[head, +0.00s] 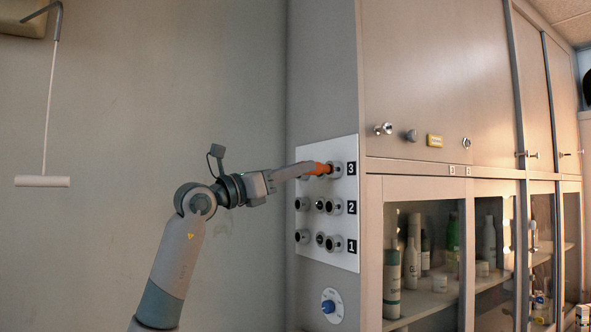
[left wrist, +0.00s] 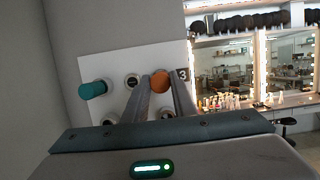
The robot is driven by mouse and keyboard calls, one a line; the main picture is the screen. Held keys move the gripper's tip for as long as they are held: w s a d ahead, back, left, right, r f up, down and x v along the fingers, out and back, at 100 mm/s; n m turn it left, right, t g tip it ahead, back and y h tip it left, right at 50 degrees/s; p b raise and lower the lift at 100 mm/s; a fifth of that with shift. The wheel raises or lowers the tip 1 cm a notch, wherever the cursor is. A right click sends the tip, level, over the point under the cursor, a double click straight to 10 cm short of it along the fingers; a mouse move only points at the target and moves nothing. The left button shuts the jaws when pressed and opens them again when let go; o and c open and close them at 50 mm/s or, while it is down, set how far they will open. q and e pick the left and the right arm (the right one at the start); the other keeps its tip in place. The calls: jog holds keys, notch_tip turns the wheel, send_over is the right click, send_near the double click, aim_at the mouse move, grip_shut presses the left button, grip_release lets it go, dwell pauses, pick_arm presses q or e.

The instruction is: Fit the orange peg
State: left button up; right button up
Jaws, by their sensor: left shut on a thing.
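My left gripper (head: 306,171) is shut on the orange peg (head: 319,168) in front of the white panel (head: 311,259). The peg's far end meets the top-row socket (head: 337,170) beside the label 3. I cannot tell how far, if at all, it is inside. In the left wrist view the orange peg (left wrist: 160,82) shows between the fingers (left wrist: 160,90), just left of the label 3. A teal peg (left wrist: 93,89) sticks out of the panel at the left; the head view does not clearly show it. My right gripper is not in view.
The panel has several other sockets, in rows labelled 2 (head: 352,207) and 1 (head: 352,246), and a blue knob (head: 328,306) is below it. Cabinets (head: 440,80) stand to the right. A white handle (head: 42,181) hangs at the left. The wall area between is clear.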

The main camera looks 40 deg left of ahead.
pick_arm(q)
jog(key=shift+w+d+p, duration=0.2)
jog(key=shift+w+p, duration=0.1)
jog(key=shift+w, duration=0.4)
jog(key=shift+w+d+p, duration=0.2)
jog(key=shift+w+p, duration=0.1)
jog(key=shift+w, duration=0.35)
dwell(0.3)
jog(key=o, duration=1.6)
jog(key=shift+o, duration=0.2)
jog(key=shift+s, duration=0.1)
jog(key=shift+s+a+f+b, duration=0.15)
jog(key=shift+s+b, duration=0.1)
jog(key=shift+b, duration=0.1)
jog(key=shift+b+v, duration=1.6)
jog(key=shift+v, duration=1.05)
